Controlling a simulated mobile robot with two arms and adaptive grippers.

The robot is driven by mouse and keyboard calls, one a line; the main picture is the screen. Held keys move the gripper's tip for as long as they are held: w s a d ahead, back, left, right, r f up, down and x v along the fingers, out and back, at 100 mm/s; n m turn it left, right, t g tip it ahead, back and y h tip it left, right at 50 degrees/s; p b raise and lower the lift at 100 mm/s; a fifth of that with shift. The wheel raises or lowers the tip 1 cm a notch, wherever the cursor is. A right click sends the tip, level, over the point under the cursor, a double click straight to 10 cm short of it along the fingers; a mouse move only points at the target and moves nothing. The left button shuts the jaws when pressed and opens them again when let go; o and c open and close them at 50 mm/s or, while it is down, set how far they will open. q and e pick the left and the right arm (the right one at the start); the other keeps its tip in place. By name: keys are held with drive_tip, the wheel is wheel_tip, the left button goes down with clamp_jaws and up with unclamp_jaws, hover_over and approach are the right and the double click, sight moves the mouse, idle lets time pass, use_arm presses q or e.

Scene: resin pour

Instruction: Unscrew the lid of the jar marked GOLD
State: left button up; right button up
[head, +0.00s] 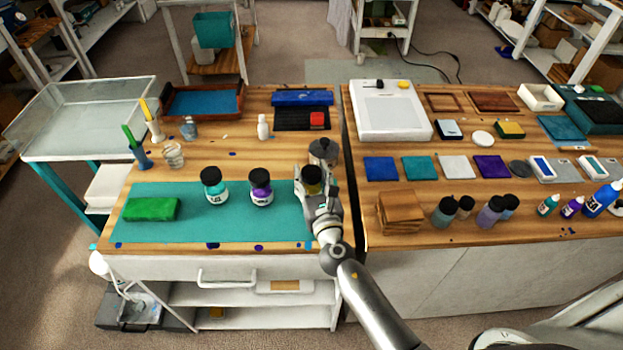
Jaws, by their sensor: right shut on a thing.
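A jar with a black lid and a dull yellow-gold body (312,187) is at the right end of the teal mat (160,226). Its label is not readable from here. My right gripper (311,182) is shut on this jar; the fingers and wrist hide its lower part and right side. I cannot tell how much of the grip is on the lid and how much on the body. A teal jar (214,191) and a purple jar (261,190), both with black lids, stand upright to its left. My left gripper is not in view.
A grey metal pot (322,149) stands close behind the gold jar. A green block (151,209) lies at the mat's left. Wooden blocks (398,211) and several bottles stand on the right bench. The mat between the block and the teal jar is clear.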

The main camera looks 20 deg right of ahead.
drive_tip(key=shift+r, duration=0.45)
wheel_tip(320, 180, up, 2)
drive_tip(key=shift+r+p, duration=0.15)
drive_tip(key=shift+p, duration=0.85)
drive_tip(key=s+a+r+p, duration=0.3)
drive_tip(key=s+r, duration=0.6)
drive_tip(key=s, duration=0.4)
drive_tip(key=shift+s+a+r, duration=0.3)
drive_tip(key=shift+a, duration=0.15)
